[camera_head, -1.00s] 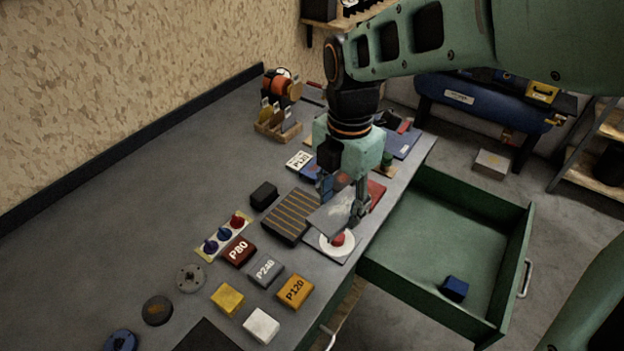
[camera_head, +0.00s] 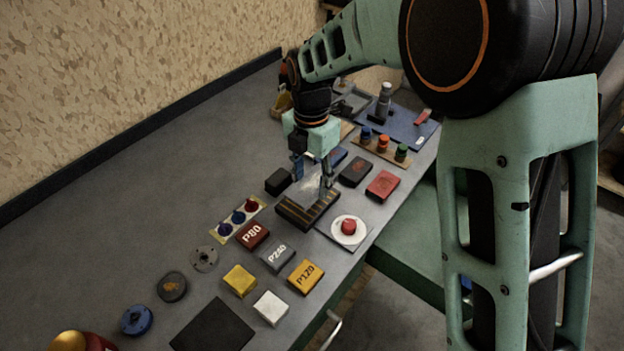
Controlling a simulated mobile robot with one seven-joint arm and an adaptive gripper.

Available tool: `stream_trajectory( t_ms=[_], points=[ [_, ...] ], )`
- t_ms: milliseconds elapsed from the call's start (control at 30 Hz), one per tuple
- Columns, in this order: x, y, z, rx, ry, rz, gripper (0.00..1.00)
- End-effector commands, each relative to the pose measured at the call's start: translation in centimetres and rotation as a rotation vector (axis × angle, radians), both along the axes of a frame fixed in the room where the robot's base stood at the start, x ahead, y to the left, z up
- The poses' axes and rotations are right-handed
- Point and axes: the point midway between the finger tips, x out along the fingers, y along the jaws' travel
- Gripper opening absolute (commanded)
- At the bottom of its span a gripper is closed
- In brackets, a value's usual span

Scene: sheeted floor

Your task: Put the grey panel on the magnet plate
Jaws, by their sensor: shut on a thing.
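The magnet plate (camera_head: 292,212), a dark block with thin gold stripes, sits on the bench near its middle. The grey panel (camera_head: 310,187) is a thin, flat piece, and my gripper (camera_head: 312,180) is shut on it. My gripper points down over the magnet plate, and the panel covers part of the far side of the plate. I cannot tell whether the panel touches the plate or is just above it. My gripper's fingers hide part of the panel.
A white disc with a red knob (camera_head: 348,228) lies close right of the plate. A black block (camera_head: 279,181) stands left of it. Labelled blocks such as P80 (camera_head: 252,235) lie in front. A red block (camera_head: 382,186) lies right. My arm covers much of the open green drawer.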

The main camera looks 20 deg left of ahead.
Motion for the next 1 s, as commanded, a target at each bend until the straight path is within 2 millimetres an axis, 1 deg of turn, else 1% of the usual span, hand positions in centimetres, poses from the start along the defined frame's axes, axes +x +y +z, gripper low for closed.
stream_trajectory(
  t_ms=[100, 333, 500, 533, 800, 933, 967, 1000],
  points=[
    [0.5, 0.7, -1.0, 0.0, 0.0, 0.0, 0.06],
    [1.0, 1.4, -2.0, 0.0, -0.001, 0.001, 0.06],
    [0.9, 1.4, -4.6, -0.002, 0.003, 0.0, 0.06],
    [1.0, 1.4, -4.9, -0.002, 0.002, 0.0, 0.06],
    [1.1, 1.4, -5.1, 0.001, -0.001, 0.0, 0.06],
    [1.0, 1.4, -5.6, 0.001, 0.0, -0.001, 0.06],
    [1.0, 1.4, -5.5, 0.0, 0.0, -0.001, 0.45],
    [1.0, 1.4, -5.5, 0.0, 0.0, 0.0, 0.49]
  ],
)
